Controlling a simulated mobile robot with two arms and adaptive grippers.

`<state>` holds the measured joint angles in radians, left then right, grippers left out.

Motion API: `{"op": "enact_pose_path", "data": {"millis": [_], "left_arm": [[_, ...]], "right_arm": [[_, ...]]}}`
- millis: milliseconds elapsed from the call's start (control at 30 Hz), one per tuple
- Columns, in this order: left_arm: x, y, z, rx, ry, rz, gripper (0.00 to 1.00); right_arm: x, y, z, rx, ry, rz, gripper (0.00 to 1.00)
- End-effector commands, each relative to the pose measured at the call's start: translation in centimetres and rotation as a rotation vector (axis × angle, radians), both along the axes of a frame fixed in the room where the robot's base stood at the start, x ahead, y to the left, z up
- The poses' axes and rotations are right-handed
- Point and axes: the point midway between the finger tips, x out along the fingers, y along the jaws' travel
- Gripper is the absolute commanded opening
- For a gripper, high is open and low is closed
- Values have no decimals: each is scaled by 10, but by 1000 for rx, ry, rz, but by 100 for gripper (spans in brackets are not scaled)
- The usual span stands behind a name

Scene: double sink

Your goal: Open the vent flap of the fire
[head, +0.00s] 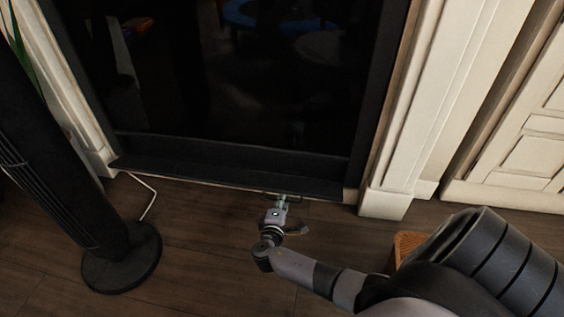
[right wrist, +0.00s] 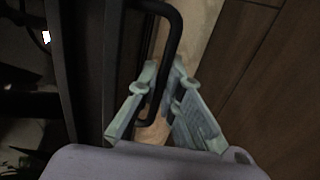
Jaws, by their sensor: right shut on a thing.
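The fire (head: 230,90) is a large dark glass front in a black frame in the head view. A black strip (head: 220,172) runs along its bottom, just above the floor; I cannot tell which part is the vent flap. My right gripper (head: 281,200) is low against this bottom edge. In the right wrist view, a black bent handle (right wrist: 177,35) runs between the pale green fingers of the right gripper (right wrist: 164,80), which are shut on it. The handle sits beside a dark panel (right wrist: 88,70). The left gripper is not in view.
A black tower fan (head: 60,180) on a round base stands at the left, with a white cable (head: 150,196) beside it. White pillars and panelling (head: 425,110) flank the fire. A brown woven object (head: 404,244) is partly behind my right arm. Wooden floor (head: 210,260) in front is clear.

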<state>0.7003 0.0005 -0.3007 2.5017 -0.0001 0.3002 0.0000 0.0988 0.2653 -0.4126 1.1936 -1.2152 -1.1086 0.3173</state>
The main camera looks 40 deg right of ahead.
Motion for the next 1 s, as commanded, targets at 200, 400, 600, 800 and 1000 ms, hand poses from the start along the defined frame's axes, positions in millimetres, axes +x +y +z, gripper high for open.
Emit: {"op": "enact_pose_path", "data": {"millis": [200, 400, 600, 800, 1000], "left_arm": [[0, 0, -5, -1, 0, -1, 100], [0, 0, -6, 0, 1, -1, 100], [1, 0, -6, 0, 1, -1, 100], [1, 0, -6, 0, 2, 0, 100], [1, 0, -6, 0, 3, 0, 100]], "right_arm": [[0, 1, -7, 3, -2, 1, 0], [1, 1, -8, 3, -2, 2, 0], [1, 1, -8, 3, -2, 2, 0], [1, 1, -7, 2, -3, 1, 11], [1, 0, -7, 1, -2, 2, 16]]}}
